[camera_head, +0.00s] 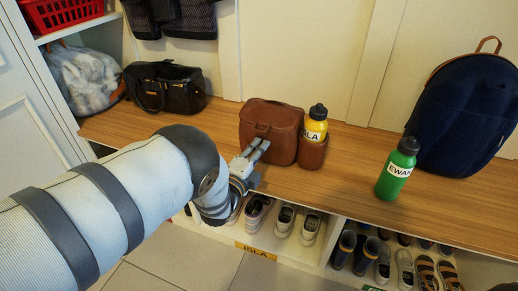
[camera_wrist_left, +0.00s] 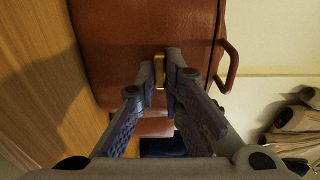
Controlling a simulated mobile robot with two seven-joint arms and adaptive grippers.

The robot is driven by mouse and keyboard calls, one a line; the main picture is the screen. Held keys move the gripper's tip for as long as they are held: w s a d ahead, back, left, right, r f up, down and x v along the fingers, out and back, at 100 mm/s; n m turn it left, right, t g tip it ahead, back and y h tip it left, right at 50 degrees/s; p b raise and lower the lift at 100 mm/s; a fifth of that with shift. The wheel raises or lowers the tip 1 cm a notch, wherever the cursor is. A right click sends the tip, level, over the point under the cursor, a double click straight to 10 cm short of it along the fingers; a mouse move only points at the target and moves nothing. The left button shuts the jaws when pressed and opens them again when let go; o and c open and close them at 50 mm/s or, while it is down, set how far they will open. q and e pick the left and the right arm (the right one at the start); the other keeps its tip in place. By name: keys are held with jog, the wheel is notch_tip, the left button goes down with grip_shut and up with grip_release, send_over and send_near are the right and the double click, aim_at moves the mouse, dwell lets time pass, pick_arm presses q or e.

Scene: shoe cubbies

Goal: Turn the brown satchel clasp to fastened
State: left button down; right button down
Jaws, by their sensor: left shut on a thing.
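The brown satchel (camera_head: 270,128) stands upright on the wooden bench top, its front facing me. In the left wrist view its brown front (camera_wrist_left: 118,40) fills the upper middle, with its handle (camera_wrist_left: 231,66) at the right. The brass clasp (camera_wrist_left: 159,66) shows between my left fingertips, its long side across the satchel's handle-to-base direction. My left gripper (camera_head: 262,146) reaches the satchel's front from the left. In the wrist view the left gripper (camera_wrist_left: 161,80) is shut on the clasp. The fingers hide the clasp in the head view. My right gripper is not seen.
A yellow bottle (camera_head: 316,124) stands in the satchel's side pocket (camera_head: 312,153). A green bottle (camera_head: 397,168) and navy backpack (camera_head: 466,112) stand to the right, a black bag (camera_head: 165,88) to the left. Shoes fill the cubbies below. Bench (camera_head: 345,180) between satchel and green bottle is clear.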

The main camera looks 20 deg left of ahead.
pick_arm(q)
jog(key=c, duration=1.7)
grip_release()
jog(key=s+a, duration=0.1)
jog(key=s, duration=1.1)
jog(key=shift+a, duration=0.2)
